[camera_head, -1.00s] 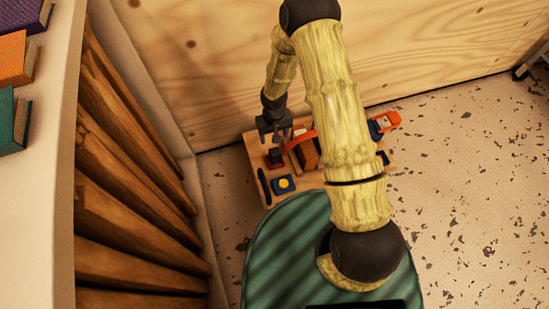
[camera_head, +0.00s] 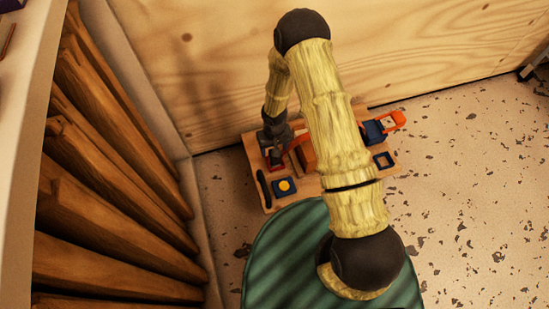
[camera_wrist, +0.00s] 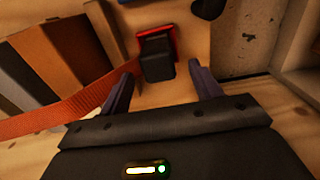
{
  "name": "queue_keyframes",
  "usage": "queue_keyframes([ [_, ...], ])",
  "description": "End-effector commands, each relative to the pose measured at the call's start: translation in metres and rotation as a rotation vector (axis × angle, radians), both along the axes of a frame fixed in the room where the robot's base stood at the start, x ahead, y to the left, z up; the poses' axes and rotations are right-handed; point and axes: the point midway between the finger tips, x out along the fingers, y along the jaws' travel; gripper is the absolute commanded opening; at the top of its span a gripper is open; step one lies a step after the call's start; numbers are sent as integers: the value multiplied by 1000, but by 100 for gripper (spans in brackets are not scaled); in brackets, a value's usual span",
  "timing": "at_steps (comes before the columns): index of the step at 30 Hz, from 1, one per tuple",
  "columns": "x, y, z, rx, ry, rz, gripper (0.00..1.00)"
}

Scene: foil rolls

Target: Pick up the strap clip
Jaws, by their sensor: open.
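A small red piece with a black block on it (camera_wrist: 158,62) lies on the wooden board (camera_wrist: 185,22). It looks like the strap clip, though I cannot be sure. In the wrist view it sits just beyond and between the fingertips of my gripper (camera_wrist: 163,82). The gripper is open, with one finger to each side and nothing held. In the head view my gripper (camera_head: 275,148) is over the board's left part and partly hides the red piece (camera_head: 275,164). An orange-red strap (camera_wrist: 60,115) runs close beside the left finger.
Brown blocks (camera_wrist: 65,50) stand left of the gripper in the wrist view. The board also holds a blue piece with a yellow button (camera_head: 284,186), a black bar (camera_head: 263,188) and a blue box with an orange frame (camera_head: 374,131). A wooden wall (camera_head: 200,90) rises behind.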

Motion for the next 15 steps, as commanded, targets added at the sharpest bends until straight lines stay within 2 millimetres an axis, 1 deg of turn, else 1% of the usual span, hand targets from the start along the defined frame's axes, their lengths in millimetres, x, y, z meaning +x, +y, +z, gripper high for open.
queue_keyframes([
  [1, -1, -1, -9, -1, 2, 2, 64],
  [9, -5, -3, -42, 0, 1, 1, 64],
  [12, -5, -3, -48, 1, 1, 0, 64],
  [15, -5, -3, -48, 1, 1, 0, 64],
])
